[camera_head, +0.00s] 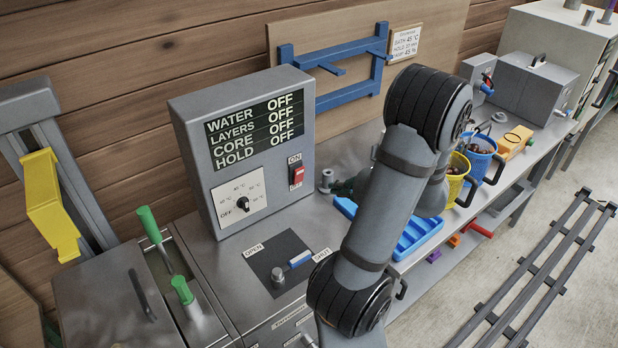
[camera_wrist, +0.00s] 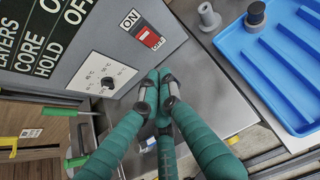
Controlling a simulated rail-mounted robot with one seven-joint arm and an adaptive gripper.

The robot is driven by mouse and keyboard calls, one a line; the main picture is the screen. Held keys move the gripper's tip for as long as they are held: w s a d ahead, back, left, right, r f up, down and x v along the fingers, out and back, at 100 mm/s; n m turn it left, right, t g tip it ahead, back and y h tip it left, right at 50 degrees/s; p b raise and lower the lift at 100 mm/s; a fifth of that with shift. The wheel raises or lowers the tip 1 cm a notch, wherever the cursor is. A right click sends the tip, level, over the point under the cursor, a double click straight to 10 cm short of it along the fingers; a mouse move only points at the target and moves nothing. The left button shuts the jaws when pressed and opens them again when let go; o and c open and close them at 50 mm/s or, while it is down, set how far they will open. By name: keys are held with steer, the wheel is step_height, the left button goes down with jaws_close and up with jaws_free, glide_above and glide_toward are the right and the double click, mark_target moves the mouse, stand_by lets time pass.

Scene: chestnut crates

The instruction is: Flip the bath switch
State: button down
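The grey control box (camera_head: 190,125) stands upright on the steel bench, with a display reading OFF for WATER, LAYERS, CORE and HOLD. Its red rocker switch (camera_head: 298,175) is on the right of the front face, between ON above and OFF below. The switch also shows in the wrist view (camera_wrist: 150,38). My gripper (camera_wrist: 158,82) has teal fingers with their tips drawn together, with nothing seen between them. In the wrist view the tips appear just below the switch, apart from it. In the head view my arm hides most of the gripper.
A temperature dial (camera_head: 243,204) is left of the switch. A blue ribbed tray (camera_head: 418,236) lies right of the box. Below the box is a plate with a blue-handled OPEN/SHUT lever (camera_head: 299,259). Green-handled tools (camera_head: 150,224) stand at left. Yellow (camera_head: 457,177) and blue (camera_head: 479,157) buckets stand farther right.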

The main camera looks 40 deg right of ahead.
steer(key=shift+w+f, duration=0.1)
steer(key=shift+w, duration=0.05)
steer(key=p, duration=0.2)
glide_toward(300, 177)
steer(key=f+x, duration=0.1)
steer(key=x, duration=0.3)
steer(key=shift+w+r+p, duration=0.1)
steer(key=shift+w+p, duration=0.3)
steer(key=shift+w, duration=0.05)
steer(key=shift+d+r, duration=0.1)
